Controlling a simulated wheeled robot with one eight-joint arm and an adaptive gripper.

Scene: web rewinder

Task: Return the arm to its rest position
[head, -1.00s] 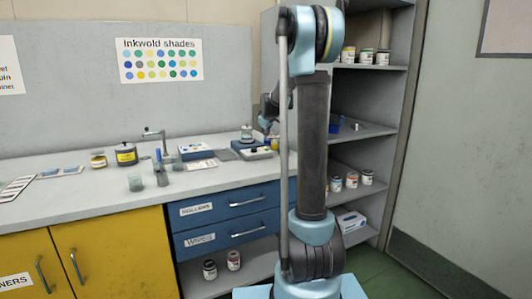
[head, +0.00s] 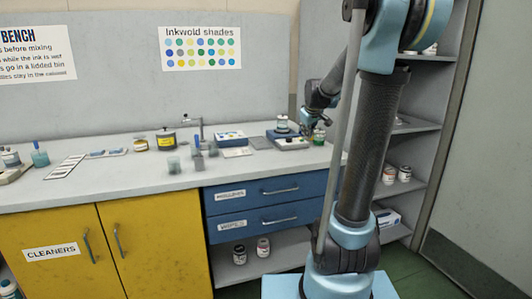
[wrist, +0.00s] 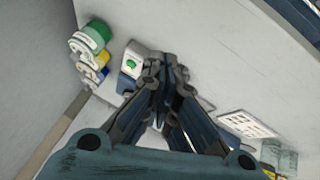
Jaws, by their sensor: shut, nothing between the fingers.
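My arm rises in the right half of the head view, its upper link leaning to the right. My gripper (head: 306,128) hangs over the right end of the bench, beside a small jar with a green patch (head: 319,137). In the wrist view my gripper (wrist: 165,70) has its fingers together with nothing between them. A white device with a green top (wrist: 132,63) lies beyond the fingertips. The exact gap between fingertips and bench is hard to tell.
The grey bench (head: 90,180) holds a yellow-labelled pot (head: 166,139), a tap (head: 195,130) and a blue-and-white box (head: 230,138). Shelves (head: 425,145) with jars stand close behind my arm. Several coloured jars (wrist: 92,45) show at left in the wrist view.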

